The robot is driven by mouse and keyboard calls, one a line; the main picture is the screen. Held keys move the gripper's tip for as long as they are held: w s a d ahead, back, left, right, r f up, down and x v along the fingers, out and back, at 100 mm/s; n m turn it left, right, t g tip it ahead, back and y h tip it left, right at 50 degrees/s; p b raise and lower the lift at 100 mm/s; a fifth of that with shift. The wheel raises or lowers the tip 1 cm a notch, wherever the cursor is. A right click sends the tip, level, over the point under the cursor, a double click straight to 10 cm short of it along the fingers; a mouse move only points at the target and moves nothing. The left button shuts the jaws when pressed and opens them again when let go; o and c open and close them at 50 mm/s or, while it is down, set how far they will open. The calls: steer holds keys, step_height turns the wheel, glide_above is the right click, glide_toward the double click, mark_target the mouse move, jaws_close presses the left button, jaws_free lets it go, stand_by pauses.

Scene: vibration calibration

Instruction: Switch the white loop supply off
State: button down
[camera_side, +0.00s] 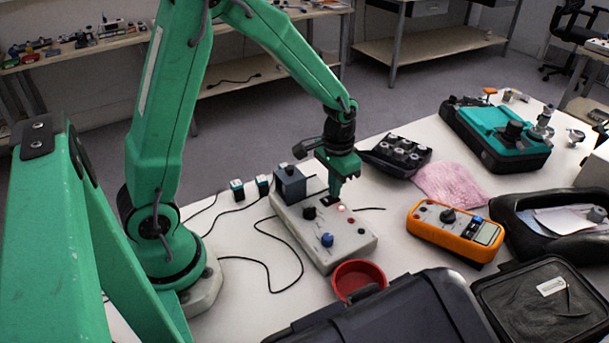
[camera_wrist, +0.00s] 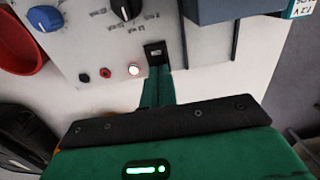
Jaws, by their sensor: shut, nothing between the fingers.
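In the wrist view, the supply's panel (camera_wrist: 88,42) shows a small black switch (camera_wrist: 155,48) beside the lit lamp (camera_wrist: 133,69). My gripper (camera_side: 336,196) points down over the far side of the supply. Its green fingers (camera_wrist: 157,75) are shut and empty, with their tips at the edge of the switch. I cannot tell whether they touch it. The fingers partly hide the switch.
A dark box (camera_side: 290,184) stands at the supply's back end. A red bowl (camera_side: 358,280) sits in front, and an orange meter (camera_side: 455,232) lies to the right. A pink cloth (camera_side: 450,185) and black tray (camera_side: 398,155) lie behind. Cables run across the table on the left.

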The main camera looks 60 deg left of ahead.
steer(key=shift+f, duration=0.25)
steer(key=shift+r, duration=3.5)
steer(key=s+d+r+t, duration=0.1)
steer(key=s+r+t, duration=0.4)
steer(key=s+r, duration=0.7)
steer(key=shift+s+r+t, duration=0.3)
steer(key=shift+s, duration=1.65)
